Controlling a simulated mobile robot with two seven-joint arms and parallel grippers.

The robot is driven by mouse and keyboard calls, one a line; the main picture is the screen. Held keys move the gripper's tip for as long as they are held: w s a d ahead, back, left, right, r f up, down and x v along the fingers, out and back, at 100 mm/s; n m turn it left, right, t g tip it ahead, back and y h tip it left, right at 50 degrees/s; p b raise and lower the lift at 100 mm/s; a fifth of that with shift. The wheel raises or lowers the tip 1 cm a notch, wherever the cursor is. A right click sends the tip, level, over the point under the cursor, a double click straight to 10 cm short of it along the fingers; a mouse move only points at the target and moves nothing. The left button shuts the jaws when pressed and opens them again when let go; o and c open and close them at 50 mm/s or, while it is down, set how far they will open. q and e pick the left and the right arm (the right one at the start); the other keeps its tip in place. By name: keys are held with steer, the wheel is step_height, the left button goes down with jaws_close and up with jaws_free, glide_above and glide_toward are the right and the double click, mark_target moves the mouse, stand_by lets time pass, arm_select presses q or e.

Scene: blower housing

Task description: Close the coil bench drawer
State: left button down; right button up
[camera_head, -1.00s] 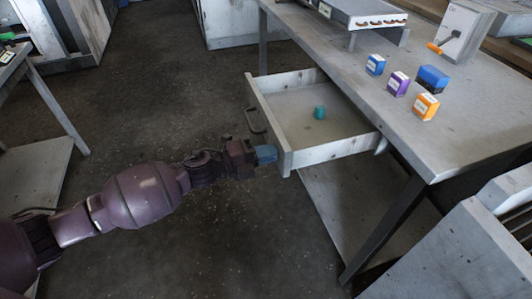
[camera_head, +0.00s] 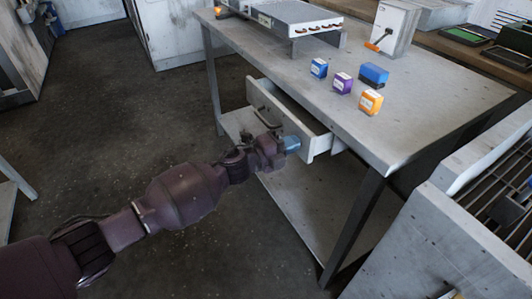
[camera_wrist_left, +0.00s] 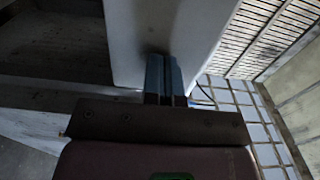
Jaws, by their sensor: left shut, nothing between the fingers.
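The coil bench drawer (camera_head: 284,108) sticks out a short way from under the grey bench top (camera_head: 435,118). Its front panel faces left, with a dark handle (camera_head: 266,117) on it. My left gripper (camera_head: 291,144) is shut and empty, with its blue fingertips at the drawer front's near end. In the left wrist view the shut fingers (camera_wrist_left: 165,75) point at a pale panel (camera_wrist_left: 180,30), which looks like the drawer front, and seem to touch it. The drawer's inside is mostly hidden. My right gripper is not in view.
On the bench top stand small blue (camera_head: 319,68), purple (camera_head: 342,83) and orange (camera_head: 370,102) boxes, a larger blue box (camera_head: 374,75), a coil unit (camera_head: 297,20) and a box with an orange lever (camera_head: 392,28). A lower shelf (camera_head: 300,215) lies under the drawer.

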mark_target(311, 134)
arm_select(q)
steer(key=x, duration=0.3)
steer(key=b+x, duration=0.1)
steer(key=x, duration=0.2)
steer(key=shift+w+f, duration=0.1)
steer(key=shift+f, duration=0.1)
steer(key=shift+w+d+r, duration=0.1)
steer(key=shift+d+r, duration=0.05)
steer(key=shift+r, duration=0.15)
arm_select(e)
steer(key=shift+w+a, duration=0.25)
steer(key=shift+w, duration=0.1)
